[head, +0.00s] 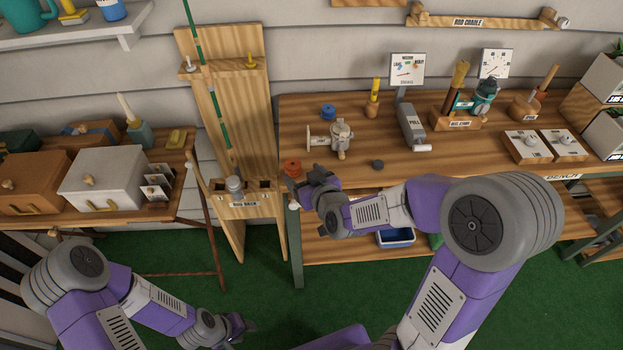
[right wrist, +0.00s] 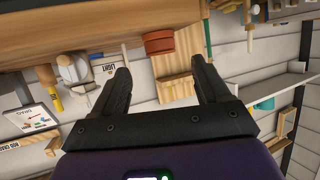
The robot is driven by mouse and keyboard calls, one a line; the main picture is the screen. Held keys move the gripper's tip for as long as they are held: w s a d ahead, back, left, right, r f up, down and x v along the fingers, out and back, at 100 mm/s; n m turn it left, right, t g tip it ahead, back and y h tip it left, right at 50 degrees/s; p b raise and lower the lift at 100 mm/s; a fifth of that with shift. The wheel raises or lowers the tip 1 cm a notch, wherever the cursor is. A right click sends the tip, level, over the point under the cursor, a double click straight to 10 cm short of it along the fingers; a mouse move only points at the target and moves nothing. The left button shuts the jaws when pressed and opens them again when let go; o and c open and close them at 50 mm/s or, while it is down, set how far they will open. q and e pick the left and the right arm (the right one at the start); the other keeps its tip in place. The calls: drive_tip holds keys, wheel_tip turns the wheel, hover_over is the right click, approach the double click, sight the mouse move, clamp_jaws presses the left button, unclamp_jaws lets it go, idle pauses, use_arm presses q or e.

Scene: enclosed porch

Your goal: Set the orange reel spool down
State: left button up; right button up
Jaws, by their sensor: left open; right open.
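The orange reel spool (head: 292,167) stands on the wooden bench (head: 375,180) at its left front corner. It also shows in the right wrist view (right wrist: 159,42), where the picture is turned over and the spool rests against the bench surface. My right gripper (head: 296,186) is just in front of the spool. Its two fingers (right wrist: 160,75) are open, with the spool visible beyond the gap between them and nothing held. My left gripper (head: 243,326) is low over the green floor, open and empty.
A reel device (head: 341,137), a blue spool (head: 328,111) and a dark disc (head: 378,164) are on the bench. The rod rack (head: 240,120) with a green rod stands left of the bench. A scale (head: 412,125) and the reel stand (head: 457,122) are further right.

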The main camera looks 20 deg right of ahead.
drive_tip(key=shift+b+v, duration=2.15)
drive_tip(key=shift+v, duration=0.25)
